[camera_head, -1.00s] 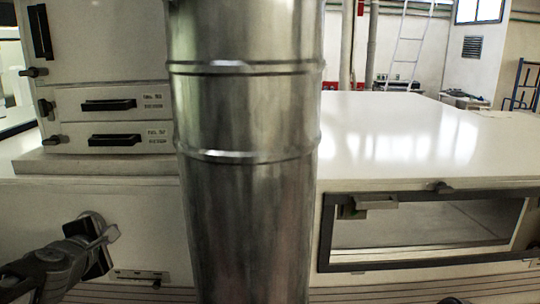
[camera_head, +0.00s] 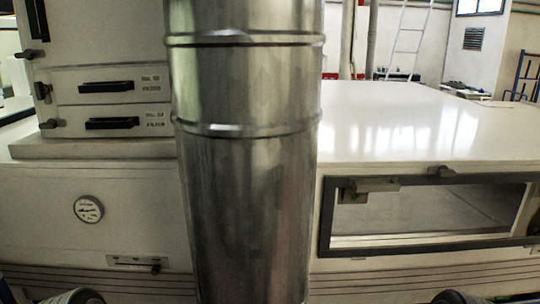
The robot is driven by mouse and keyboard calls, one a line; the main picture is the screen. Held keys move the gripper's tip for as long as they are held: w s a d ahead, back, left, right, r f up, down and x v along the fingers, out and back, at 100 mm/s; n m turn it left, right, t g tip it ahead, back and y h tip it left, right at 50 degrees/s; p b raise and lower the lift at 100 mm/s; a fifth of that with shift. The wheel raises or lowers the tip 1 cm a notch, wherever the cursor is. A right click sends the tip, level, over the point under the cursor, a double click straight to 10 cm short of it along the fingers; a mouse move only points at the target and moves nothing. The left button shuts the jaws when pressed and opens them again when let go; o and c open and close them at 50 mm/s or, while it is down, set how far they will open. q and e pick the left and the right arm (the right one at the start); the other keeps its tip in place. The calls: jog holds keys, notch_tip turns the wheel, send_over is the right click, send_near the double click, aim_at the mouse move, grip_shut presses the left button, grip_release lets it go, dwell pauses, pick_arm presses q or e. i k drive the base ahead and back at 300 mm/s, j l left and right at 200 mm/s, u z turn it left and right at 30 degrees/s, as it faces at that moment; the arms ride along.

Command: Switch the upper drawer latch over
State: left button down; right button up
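The upper drawer (camera_head: 68,88) sits in a pale cabinet at the left, with a dark bar handle (camera_head: 106,87) and a small label. The upper drawer latch (camera_head: 42,91) is a small dark knob at that drawer's left edge; it looks roughly upright, but it is too small to be sure. The lower drawer (camera_head: 72,123) has a similar latch (camera_head: 50,123) that points sideways. Neither gripper shows; only rounded dark parts of my arms peek in at the bottom edge, left and right, well below the drawers.
A thick metal duct (camera_head: 248,190) stands in the middle and hides what is behind it. A round gauge (camera_head: 89,209) and a slider plate (camera_head: 138,264) are on the left front panel. At right are a white top (camera_head: 410,120) and a framed window (camera_head: 430,215).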

aim_at(42, 90)
jog(key=u, duration=1.25)
